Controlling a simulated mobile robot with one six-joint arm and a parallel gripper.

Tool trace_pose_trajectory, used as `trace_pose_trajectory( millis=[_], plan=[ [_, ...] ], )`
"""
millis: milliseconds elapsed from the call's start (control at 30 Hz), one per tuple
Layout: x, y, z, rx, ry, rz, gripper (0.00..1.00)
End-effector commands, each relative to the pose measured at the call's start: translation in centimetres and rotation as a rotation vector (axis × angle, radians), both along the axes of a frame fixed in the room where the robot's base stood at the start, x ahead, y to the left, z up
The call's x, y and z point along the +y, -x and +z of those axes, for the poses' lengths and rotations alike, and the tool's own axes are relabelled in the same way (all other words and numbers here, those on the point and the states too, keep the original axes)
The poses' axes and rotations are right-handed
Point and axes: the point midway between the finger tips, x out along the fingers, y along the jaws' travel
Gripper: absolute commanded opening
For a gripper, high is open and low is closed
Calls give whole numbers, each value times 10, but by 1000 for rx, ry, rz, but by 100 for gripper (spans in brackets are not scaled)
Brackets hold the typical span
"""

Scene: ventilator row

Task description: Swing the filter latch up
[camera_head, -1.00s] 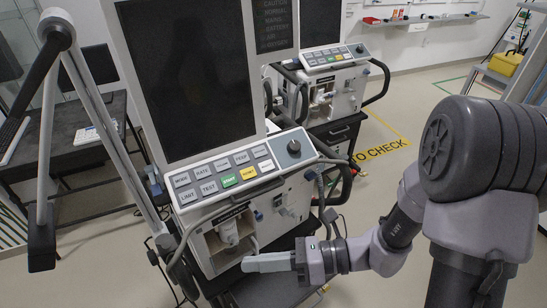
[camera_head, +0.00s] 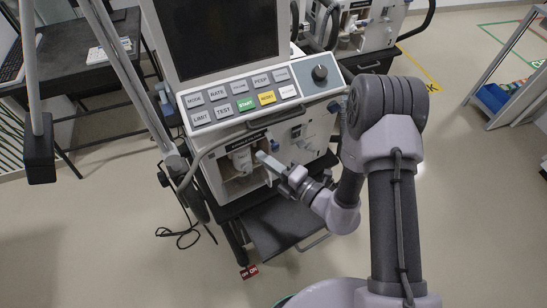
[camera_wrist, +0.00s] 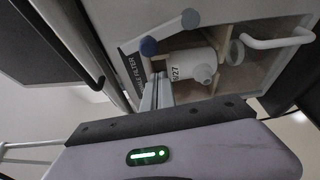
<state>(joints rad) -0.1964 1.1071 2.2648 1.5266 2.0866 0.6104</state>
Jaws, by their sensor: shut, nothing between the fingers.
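The filter latch is a pale bar (camera_wrist: 170,32) with a dark blue round end (camera_wrist: 148,46) near the FILTER label and a grey-blue round end (camera_wrist: 190,18) at its other end. In the head view a small blue knob (camera_head: 275,145) shows at the right of the filter bay. My gripper (camera_head: 262,157) is shut and empty, in front of the bay's right side. In the wrist view its fingers (camera_wrist: 156,88) lie just below the dark blue end; I cannot tell whether they touch. The white filter canister (camera_wrist: 192,65), marked 6/27, sits in the open bay beside the fingers.
The ventilator's button panel (camera_head: 245,95) overhangs the bay from above. A white handle (camera_wrist: 280,42) juts out near the bay. A dark shelf (camera_head: 285,222) lies below my gripper.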

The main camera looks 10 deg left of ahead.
Motion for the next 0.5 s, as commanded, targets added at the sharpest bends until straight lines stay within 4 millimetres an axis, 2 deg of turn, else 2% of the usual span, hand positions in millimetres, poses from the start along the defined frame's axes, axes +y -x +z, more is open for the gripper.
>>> trace_pose_trajectory(
  millis=[200,500],
  plan=[
    [-17,-15,1,-1,1,1,0],
    [-19,-16,2,1,1,2,0]
  ],
)
